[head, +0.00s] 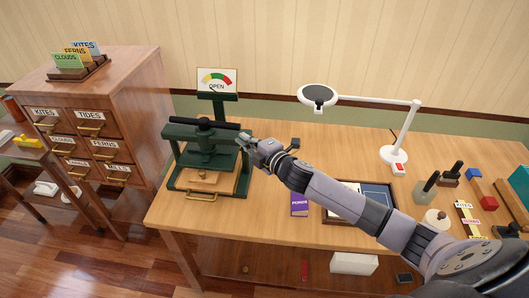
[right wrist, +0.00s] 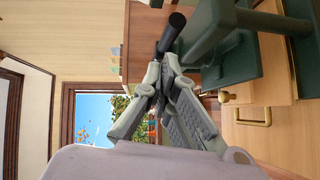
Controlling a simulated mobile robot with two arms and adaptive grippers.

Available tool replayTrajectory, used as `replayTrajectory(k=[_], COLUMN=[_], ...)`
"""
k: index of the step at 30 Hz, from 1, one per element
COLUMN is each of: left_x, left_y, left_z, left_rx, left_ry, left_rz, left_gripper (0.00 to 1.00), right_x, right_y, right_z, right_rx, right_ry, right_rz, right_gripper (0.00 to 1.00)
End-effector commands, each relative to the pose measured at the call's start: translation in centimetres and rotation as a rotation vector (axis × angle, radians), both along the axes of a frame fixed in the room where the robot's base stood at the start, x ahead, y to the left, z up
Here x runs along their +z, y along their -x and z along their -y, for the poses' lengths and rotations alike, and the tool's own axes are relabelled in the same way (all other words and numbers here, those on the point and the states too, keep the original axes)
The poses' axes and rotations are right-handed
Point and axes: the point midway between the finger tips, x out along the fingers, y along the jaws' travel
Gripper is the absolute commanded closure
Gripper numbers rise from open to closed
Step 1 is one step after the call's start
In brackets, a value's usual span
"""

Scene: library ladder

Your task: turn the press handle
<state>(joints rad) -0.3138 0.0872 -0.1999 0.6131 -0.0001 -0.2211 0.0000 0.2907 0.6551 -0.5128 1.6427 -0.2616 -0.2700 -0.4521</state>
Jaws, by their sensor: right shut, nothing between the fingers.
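The dark green press (head: 212,165) stands at the left end of the wooden table. Its black press handle (head: 205,122) is a bar lying crosswise on top, roughly left to right. My right gripper (head: 243,142) is at the right end of the handle, just below and in front of it. In the right wrist view the black handle end (right wrist: 172,32) lies just beyond the gripper's fingertips (right wrist: 163,72). The fingers are shut with nothing between them. I cannot tell whether they touch the handle. My left gripper is not in view.
A drawer cabinet (head: 130,95) stands to the left. A purple book (head: 300,203), a framed tray (head: 334,214) and a white magnifier lamp (head: 394,154) are on the table to the right, around my right arm.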

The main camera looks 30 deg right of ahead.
Motion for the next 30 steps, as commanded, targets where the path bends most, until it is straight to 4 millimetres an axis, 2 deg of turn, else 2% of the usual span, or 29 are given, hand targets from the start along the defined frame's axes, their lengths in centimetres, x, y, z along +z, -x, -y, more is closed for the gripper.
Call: replayTrajectory(k=[4, 9, 12, 18, 20, 25, 30], left_x=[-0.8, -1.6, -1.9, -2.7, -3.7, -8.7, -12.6], left_y=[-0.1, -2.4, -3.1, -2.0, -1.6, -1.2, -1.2], left_z=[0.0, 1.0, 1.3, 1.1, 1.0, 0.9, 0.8], left_rx=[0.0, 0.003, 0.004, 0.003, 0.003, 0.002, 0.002], left_ry=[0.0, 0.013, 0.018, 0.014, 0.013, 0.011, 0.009], left_rz=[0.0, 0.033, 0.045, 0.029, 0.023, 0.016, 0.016], left_gripper=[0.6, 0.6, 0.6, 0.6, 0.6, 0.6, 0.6], right_x=[-0.1, 0.2, 0.5, 0.5, -0.1, -3.4, -5.3], right_y=[2.0, 4.7, 6.1, 7.4, 7.6, 7.8, 8.3], right_z=[0.8, 1.7, 2.1, 2.5, 2.4, 1.5, 1.3], right_rx=[-0.001, 0.0, 0.0, 0.002, 0.013, 0.069, 0.102], right_ry=[0.003, 0.004, 0.002, 0.001, 0.009, 0.066, 0.139], right_rz=[-0.002, -0.002, -0.003, 0.002, 0.016, 0.116, 0.246], right_gripper=[1.0, 1.0, 1.0, 1.0, 1.0, 1.0, 1.0])
